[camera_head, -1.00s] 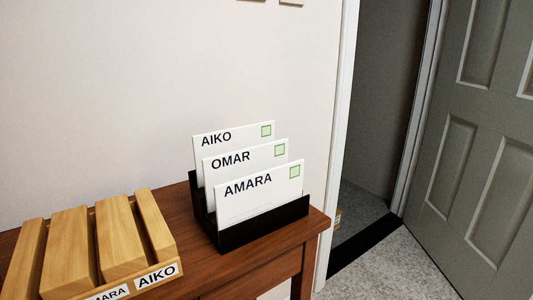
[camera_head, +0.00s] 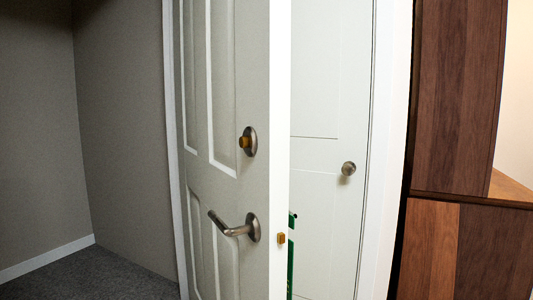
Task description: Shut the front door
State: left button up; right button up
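The front door (camera_head: 225,190) stands open in the middle of the head view, close to me. It is grey-green with raised panels. A metal lever handle (camera_head: 240,228) and a round lock with a brass-coloured turn piece (camera_head: 248,141) sit near its free edge. The white edge of the door (camera_head: 280,120) faces me, with a small brass latch (camera_head: 281,238) on it. A pale door frame post (camera_head: 174,150) shows at its left. Neither of my grippers is in view.
Left of the door is a dim grey space with a carpeted floor (camera_head: 90,275). Right of the door edge is a white door (camera_head: 330,190) with a round knob (camera_head: 348,168). A thin green thing (camera_head: 291,255) shows beside the edge. Dark wooden panels (camera_head: 455,110) stand at the far right.

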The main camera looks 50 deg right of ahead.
aim_at(232, 58)
jog(key=l, duration=2.75)
